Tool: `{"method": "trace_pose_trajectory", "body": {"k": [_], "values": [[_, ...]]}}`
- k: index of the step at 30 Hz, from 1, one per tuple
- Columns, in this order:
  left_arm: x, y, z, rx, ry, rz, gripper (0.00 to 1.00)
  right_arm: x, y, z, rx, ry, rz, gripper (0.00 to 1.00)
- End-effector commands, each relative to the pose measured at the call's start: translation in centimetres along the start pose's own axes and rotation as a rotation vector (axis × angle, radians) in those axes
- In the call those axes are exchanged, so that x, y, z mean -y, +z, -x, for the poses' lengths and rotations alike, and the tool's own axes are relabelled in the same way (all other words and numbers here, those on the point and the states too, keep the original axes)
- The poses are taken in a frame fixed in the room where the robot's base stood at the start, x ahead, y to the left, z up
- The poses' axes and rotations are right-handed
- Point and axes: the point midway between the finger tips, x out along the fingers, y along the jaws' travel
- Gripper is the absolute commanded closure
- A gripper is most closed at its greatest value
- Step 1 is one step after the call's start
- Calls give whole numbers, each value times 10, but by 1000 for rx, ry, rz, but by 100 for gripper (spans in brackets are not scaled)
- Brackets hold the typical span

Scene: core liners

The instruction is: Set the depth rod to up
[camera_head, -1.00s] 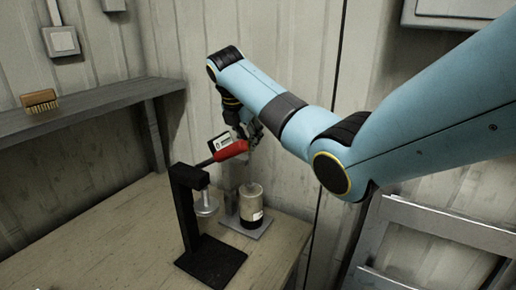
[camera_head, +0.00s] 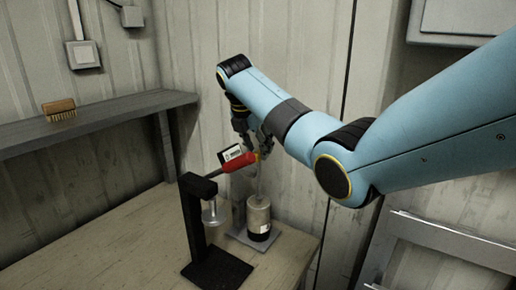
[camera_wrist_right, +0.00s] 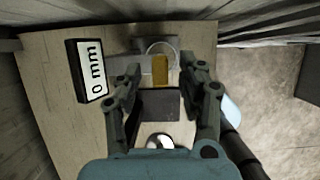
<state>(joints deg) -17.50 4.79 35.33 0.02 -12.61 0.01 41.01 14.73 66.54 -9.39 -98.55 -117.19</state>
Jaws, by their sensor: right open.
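A pale cylinder with a dark lower band (camera_head: 258,216) stands on a small metal plate (camera_head: 244,236) on the workbench. A thin upright rod (camera_head: 259,180) rises above it. A yellow piece (camera_wrist_right: 160,68), which I take to be the rod's grip, lies between my right fingertips in the wrist view. A dark-framed display (camera_wrist_right: 90,69) reads "0 mm" there and also shows in the head view (camera_head: 230,153). My right gripper (camera_head: 259,142) is open above the cylinder, its fingers (camera_wrist_right: 166,76) on either side of the yellow piece with gaps. My left gripper is not in view.
A black stand (camera_head: 195,225) with a red-handled lever (camera_head: 238,162) and a hanging clear cup or disc (camera_head: 215,212) stands beside the cylinder. A shelf (camera_head: 95,123) with a brush (camera_head: 59,108) is at the left. The bench's left part is clear.

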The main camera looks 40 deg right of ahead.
Motion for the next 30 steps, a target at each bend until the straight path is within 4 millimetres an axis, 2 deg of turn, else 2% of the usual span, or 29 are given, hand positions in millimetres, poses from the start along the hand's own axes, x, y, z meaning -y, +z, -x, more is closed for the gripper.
{"method": "trace_pose_trajectory", "body": {"k": [6, 12, 30], "values": [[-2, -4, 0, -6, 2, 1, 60, -1, 1, 39, 2, 5, -1, 60], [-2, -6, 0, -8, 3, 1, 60, -1, 0, 64, 1, 2, -1, 60], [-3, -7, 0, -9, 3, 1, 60, 0, 1, 68, 1, 0, -1, 60]]}}
